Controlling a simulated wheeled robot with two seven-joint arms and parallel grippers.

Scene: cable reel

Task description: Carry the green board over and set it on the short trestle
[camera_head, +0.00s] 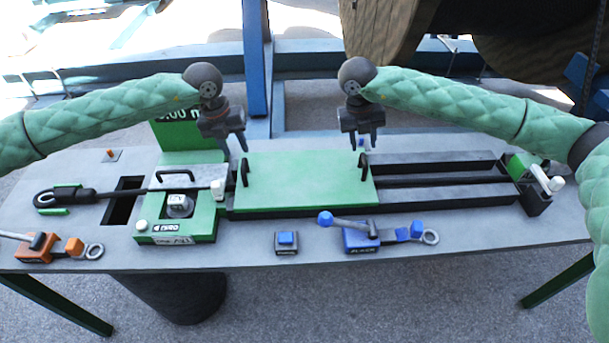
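The green board (305,185) lies flat across the black rails in the middle of the grey bench. It has a black handle at its left end (245,173) and another at its right end (363,166). My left gripper (236,148) points down just above and slightly left of the left handle, fingers apart and empty. My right gripper (364,144) points down just above the right handle, fingers apart and empty. Whether any fingertip touches a handle is hard to tell. I cannot make out a short trestle in this view.
A green counter unit (180,225) with a black cable (130,192) stands left of the board. An orange clamp (50,247), blue clamp (365,238) and blue button box (286,242) line the bench's front. A blue post (255,60) and large reel (390,30) stand behind.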

